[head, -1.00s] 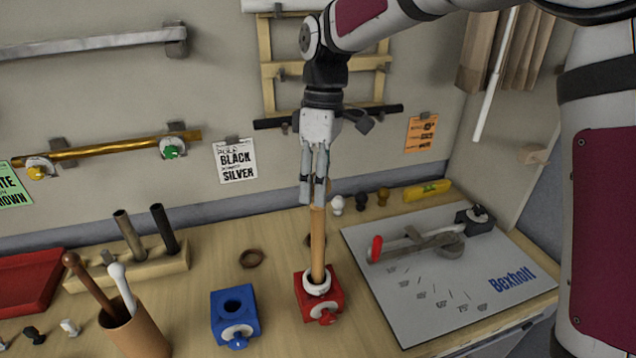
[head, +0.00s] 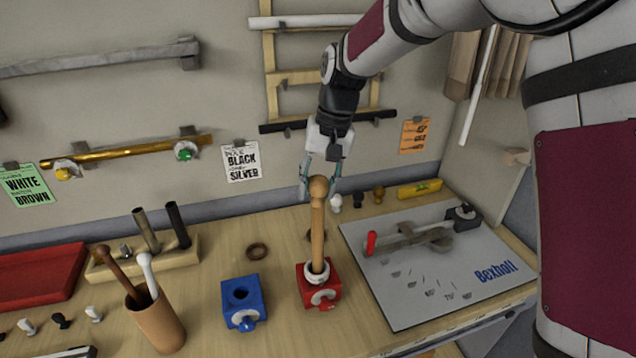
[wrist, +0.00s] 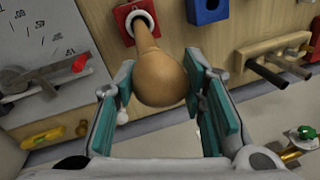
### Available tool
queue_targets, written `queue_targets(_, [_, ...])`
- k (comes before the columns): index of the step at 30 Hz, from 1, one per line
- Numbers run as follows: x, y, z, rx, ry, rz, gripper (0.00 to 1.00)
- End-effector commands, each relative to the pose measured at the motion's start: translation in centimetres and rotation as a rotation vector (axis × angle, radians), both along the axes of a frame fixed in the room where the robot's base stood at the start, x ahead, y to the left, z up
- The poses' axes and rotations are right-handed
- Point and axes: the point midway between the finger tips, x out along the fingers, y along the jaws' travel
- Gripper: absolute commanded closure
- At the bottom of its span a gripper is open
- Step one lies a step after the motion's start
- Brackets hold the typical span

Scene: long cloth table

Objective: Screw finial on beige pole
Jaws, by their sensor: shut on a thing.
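The beige pole (head: 317,235) stands upright in the red block's white clamp ring. A round wooden finial (head: 318,187) sits on its top end, in line with the pole; the joint itself is too small to judge. My gripper (head: 319,193) is above, with one finger on each side of the finial, shut on it. In the wrist view the finial (wrist: 162,78) fills the space between the teal finger pads, with the pole (wrist: 143,38) running up to the red block (wrist: 135,20). The red block (head: 306,294) rests on the table.
A blue block (head: 228,306) with an empty hole stands left of the red one. A brown cup (head: 160,322) holds two rods. A Bexholt board (head: 420,295) with a lever tool lies to the right. Small finials (head: 379,194) stand behind near the wall.

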Motion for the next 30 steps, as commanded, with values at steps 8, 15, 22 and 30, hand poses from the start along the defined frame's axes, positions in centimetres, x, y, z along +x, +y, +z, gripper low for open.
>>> queue_targets(8, [-0.42,0.24,0.22,0.0,0.0,-0.373,0.87])
queue_targets(15, [-0.11,0.27,0.13,0.001,-0.001,-0.682,0.87])
queue_targets(22, [-0.04,0.3,0.08,0.001,-0.001,-0.957,0.87])
queue_targets(30, [0.04,0.24,0.11,0.003,-0.003,-1.237,0.87])
